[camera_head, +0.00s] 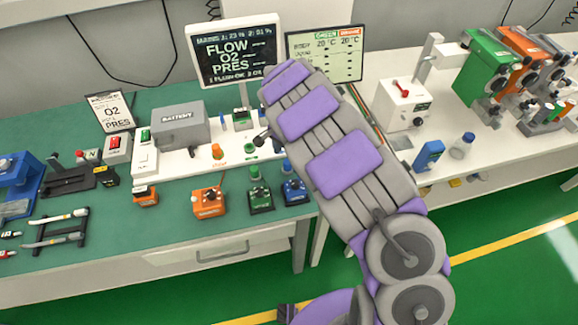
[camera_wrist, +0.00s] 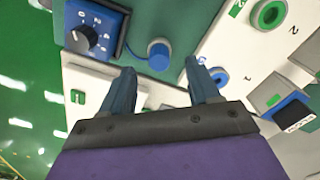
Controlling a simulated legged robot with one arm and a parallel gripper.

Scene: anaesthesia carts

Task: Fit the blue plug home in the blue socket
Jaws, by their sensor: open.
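The blue plug (camera_wrist: 159,53) is a short blue cylinder on the teal bench top, joined by a thin blue cable to the blue dial box (camera_wrist: 95,28). My gripper (camera_wrist: 160,68) is open and empty in the wrist view, and the plug shows between and just beyond its two fingertips. The blue socket (camera_wrist: 218,76) is a blue ring with a dark centre on the white panel, just right of the right finger. The plug is apart from it. In the head view the blue plug (camera_head: 287,167) shows behind the blue box (camera_head: 294,188); my arm hides the gripper there.
A green ring socket (camera_wrist: 268,13) is farther along the white panel. An orange box (camera_head: 208,202) and a green box (camera_head: 261,198) stand left of the blue box. A grey battery unit (camera_head: 180,126) and a monitor (camera_head: 236,50) stand behind.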

